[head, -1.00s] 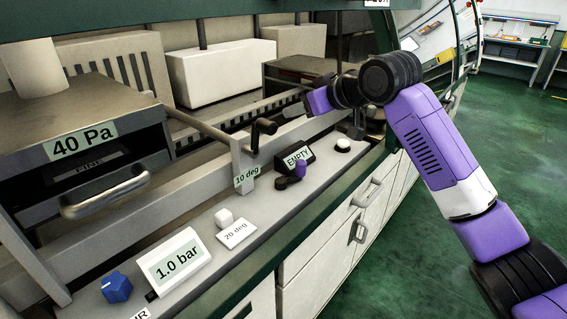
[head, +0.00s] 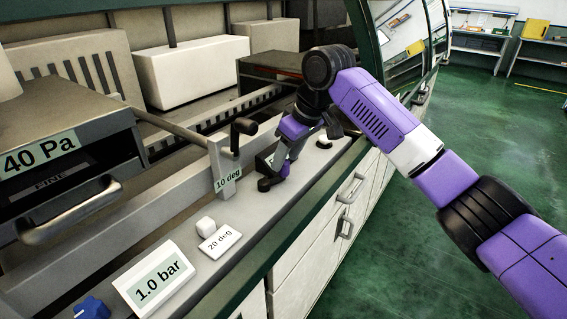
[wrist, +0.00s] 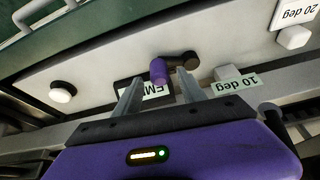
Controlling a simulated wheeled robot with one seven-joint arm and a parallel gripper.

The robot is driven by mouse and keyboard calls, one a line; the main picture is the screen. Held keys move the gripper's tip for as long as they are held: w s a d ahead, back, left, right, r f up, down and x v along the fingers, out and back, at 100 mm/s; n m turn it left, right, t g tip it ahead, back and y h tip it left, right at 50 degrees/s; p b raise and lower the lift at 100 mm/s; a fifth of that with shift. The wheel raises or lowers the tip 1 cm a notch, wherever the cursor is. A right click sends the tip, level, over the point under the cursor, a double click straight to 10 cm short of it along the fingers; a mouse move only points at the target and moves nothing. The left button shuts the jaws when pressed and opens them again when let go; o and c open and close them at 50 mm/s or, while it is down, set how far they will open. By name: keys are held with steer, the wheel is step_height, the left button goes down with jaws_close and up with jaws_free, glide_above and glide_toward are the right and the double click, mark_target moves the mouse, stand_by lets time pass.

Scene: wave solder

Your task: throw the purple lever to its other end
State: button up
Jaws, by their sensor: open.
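The purple lever has an upright purple knob (wrist: 158,70) and a dark arm leading to a round dark pivot (wrist: 190,59) on the pale console top. In the wrist view the knob shows between the two fingers of my gripper (wrist: 159,77), with a gap on either side. My gripper is open and points down at the lever. In the head view my gripper (head: 291,150) is over the lever; the dark pivot (head: 265,184) shows at its lower left, and the knob is hard to tell from the purple gripper.
The "EMPTY" sign (wrist: 158,90) is close behind the lever, partly hidden by my gripper. A "10 deg" label (head: 228,181) on a post with a dark crank (head: 242,128) stands to the left. A white knob (head: 206,226) and "20 deg" plate (head: 220,241) are nearer. A white button (head: 324,144) lies beyond.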

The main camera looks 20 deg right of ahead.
steer(key=shift+x, duration=1.3)
jaws_close()
stand_by(0.5)
